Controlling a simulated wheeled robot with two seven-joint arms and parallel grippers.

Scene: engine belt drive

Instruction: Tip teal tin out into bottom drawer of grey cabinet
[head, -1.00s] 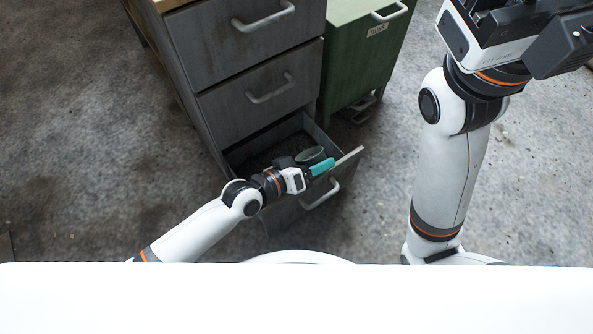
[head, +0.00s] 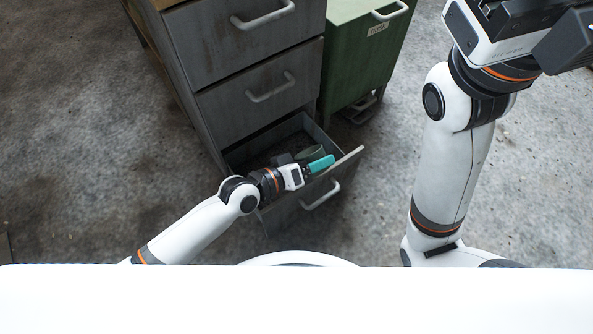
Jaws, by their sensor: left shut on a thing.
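The grey cabinet (head: 245,115) stands upper left of centre with its bottom drawer (head: 348,165) pulled open. My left gripper (head: 308,169) is over the drawer's front part, shut on the teal tin (head: 321,163). The tin is tilted, with its mouth facing toward the drawer's inside; only a sliver of its greenish interior shows. The drawer floor is dark, and my gripper hides part of it, so I cannot tell what lies there. My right gripper (head: 510,30) is raised at the top right, partly cut off, its fingertips not clear.
The two upper drawers (head: 262,93) of the cabinet are shut. A green cabinet (head: 352,60) with a label stands just right of it. The concrete floor (head: 370,220) in front and to the right is clear.

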